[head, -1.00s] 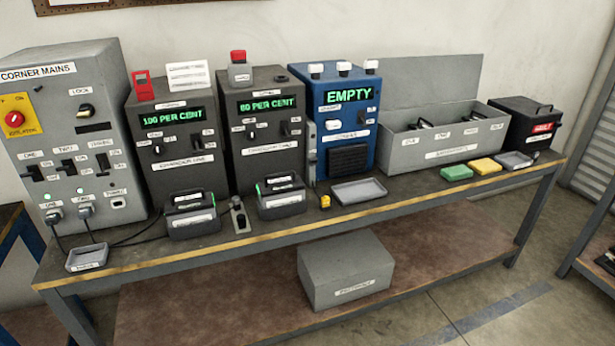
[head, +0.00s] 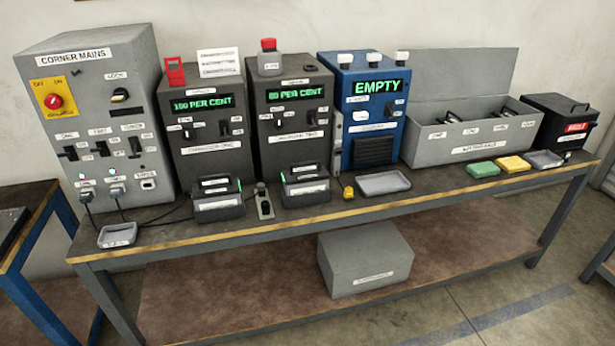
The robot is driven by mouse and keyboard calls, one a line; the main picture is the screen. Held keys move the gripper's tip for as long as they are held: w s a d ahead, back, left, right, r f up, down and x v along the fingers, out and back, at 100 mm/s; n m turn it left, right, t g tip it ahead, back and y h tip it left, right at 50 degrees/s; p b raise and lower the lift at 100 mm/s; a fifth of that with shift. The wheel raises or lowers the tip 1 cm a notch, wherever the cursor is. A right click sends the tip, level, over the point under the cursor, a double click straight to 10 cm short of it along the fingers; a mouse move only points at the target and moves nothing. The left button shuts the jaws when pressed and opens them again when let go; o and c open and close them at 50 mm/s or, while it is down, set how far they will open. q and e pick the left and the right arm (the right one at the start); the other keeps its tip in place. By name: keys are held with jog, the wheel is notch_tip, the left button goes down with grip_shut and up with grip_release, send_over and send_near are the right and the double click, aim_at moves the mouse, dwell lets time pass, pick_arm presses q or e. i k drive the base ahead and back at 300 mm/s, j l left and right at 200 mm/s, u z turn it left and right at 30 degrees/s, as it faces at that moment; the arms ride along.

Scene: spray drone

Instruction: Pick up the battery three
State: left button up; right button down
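A long open grey case (head: 465,147) with its lid up stands on the right half of the bench. Dark battery handles (head: 453,117) show just above its front wall, and another dark handle (head: 501,112) shows further right. Small labels run along the case's front wall, too small to read surely, so I cannot tell which battery is three. The battery bodies are hidden by the wall. Two more dark batteries sit in front of the chargers, a left one (head: 217,200) and a right one (head: 305,186). Neither of my grippers is in view.
A green pad (head: 483,169) and a yellow pad (head: 513,163) lie before the case. A dark box (head: 560,122) stands right of it. A blue machine (head: 360,110) stands left.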

aim_at(313, 179)
jog(key=i+l+u, duration=0.15)
jog(key=i+l, duration=0.15)
jog(key=i+l+u, duration=0.2)
jog(key=l, duration=0.25)
jog(key=i+l+u, duration=0.15)
jog(key=i+l, duration=0.25)
